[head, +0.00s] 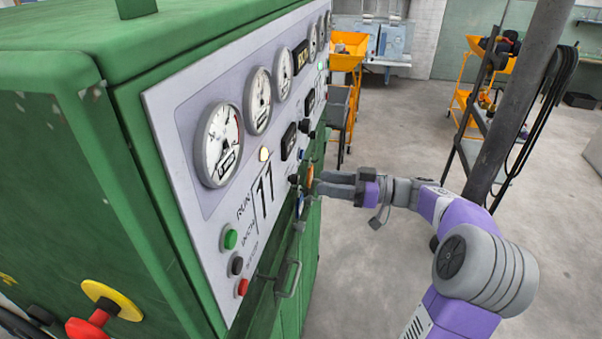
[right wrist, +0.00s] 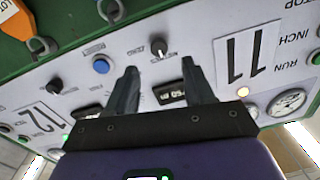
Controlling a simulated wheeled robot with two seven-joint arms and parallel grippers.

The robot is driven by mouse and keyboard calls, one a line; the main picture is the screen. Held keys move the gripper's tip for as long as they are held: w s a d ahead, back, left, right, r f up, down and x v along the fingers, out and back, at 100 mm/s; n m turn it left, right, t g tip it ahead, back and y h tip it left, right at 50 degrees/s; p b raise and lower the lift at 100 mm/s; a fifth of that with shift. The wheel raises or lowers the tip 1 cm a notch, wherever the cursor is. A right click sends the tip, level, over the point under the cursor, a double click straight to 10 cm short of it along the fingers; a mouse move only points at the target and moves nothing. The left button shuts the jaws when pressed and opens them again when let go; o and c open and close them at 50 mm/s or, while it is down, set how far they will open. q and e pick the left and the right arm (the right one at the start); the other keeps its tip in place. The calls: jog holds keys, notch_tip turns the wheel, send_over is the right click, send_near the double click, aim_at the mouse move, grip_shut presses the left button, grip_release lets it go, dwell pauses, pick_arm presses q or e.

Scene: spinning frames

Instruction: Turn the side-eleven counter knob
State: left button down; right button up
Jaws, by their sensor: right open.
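The side-eleven label, a large black 11 (head: 263,190), is on the pale panel of the green machine; it also shows in the right wrist view (right wrist: 247,60). In that view a black knob (right wrist: 158,47) with a light pointer mark sits above a small black counter window (right wrist: 172,93). My right gripper (right wrist: 160,68) is open and empty, its fingers pointing at the panel. The knob appears just beyond the fingertips, between them across the picture; I cannot tell the remaining depth. In the head view my right gripper (head: 320,181) is close to the panel and partly hides it. My left gripper is out of view.
Beside the knob is a blue button (right wrist: 101,66). An orange tag (right wrist: 14,18) hangs from a hook below the panel. A 12 label (right wrist: 38,118) marks the neighbouring side. Green, black and red buttons (head: 242,287) and a handle (head: 289,279) are nearer. Floor (head: 400,270) is clear right of the machine.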

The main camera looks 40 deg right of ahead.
aim_at(298, 179)
jog(key=shift+p+x, duration=0.35)
jog(key=shift+x, duration=2.45)
jog(key=shift+w+f, duration=0.1)
grip_shut()
